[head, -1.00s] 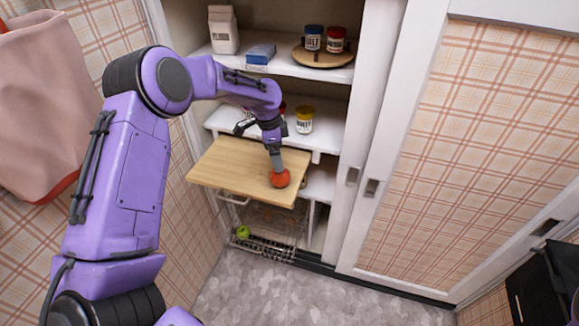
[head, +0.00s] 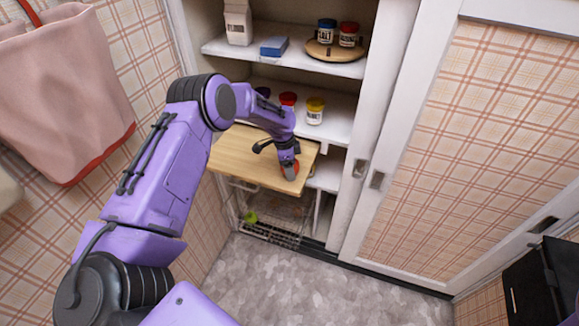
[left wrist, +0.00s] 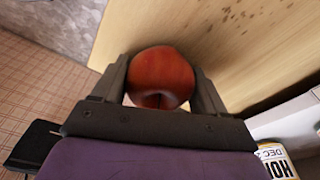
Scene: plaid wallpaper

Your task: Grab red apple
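The red apple (head: 290,169) sits on a wooden board (head: 250,158) in the open cabinet, near the board's right front edge. My left gripper (head: 289,160) reaches down over it and hides most of it in the head view. In the left wrist view, the apple (left wrist: 162,75) lies between the two fingers of my left gripper (left wrist: 161,72), one finger on each side. The fingers stand about an apple's width apart. I cannot tell whether they press on it. My right gripper is not in view.
Jars with red and yellow lids (head: 315,111) stand on the shelf just behind the board. A wire basket (head: 270,222) with a green apple (head: 251,217) is below. The upper shelf (head: 330,66) is above my forearm. The cabinet door (head: 430,150) is at right.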

